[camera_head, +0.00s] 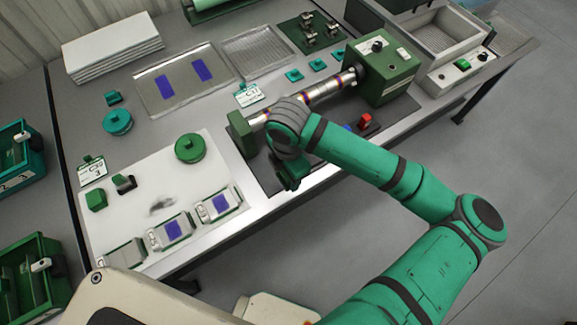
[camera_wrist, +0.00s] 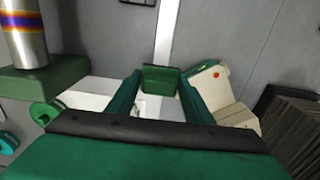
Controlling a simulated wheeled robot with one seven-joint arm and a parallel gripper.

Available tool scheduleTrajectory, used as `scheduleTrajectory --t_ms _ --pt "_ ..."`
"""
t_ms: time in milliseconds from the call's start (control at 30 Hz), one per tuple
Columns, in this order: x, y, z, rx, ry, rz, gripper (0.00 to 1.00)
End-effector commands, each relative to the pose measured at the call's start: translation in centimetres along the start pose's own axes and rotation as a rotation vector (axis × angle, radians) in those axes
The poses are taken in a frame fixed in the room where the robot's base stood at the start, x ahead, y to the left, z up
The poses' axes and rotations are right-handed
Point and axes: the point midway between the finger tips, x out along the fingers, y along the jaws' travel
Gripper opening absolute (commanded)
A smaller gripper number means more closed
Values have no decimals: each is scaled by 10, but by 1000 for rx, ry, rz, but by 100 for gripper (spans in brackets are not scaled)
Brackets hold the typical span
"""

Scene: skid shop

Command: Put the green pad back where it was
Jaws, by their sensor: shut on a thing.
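My gripper (camera_wrist: 160,88) is shut on a green pad (camera_wrist: 162,80), which shows between its two dark green fingers in the wrist view. In the head view my gripper (camera_head: 288,180) hangs low over the bench's front part, just in front of the metal tube (camera_head: 325,91) and right of its green end block (camera_head: 241,134). The arm hides most of the gripper there, and I cannot make out the held pad in that view. The tube with coloured bands (camera_wrist: 25,35) and its green block (camera_wrist: 45,77) stand left of the fingers in the wrist view.
A white mat (camera_head: 150,150) on the left bears a green round tin (camera_head: 190,148), a green block (camera_head: 96,200) and several purple-marked pieces. A green machine box (camera_head: 385,75) stands right of the tube. A red block (camera_head: 365,120) lies near it. Green bins (camera_head: 38,275) stand at left.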

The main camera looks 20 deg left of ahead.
Motion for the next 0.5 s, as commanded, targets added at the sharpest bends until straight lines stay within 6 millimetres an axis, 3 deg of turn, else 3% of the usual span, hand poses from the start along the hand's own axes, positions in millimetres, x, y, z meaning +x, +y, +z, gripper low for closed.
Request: scheduleTrajectory --t_ms 200,500 --pt "30 33 22 2 1 -3 26" --pt "63 56 38 0 0 -1 26"
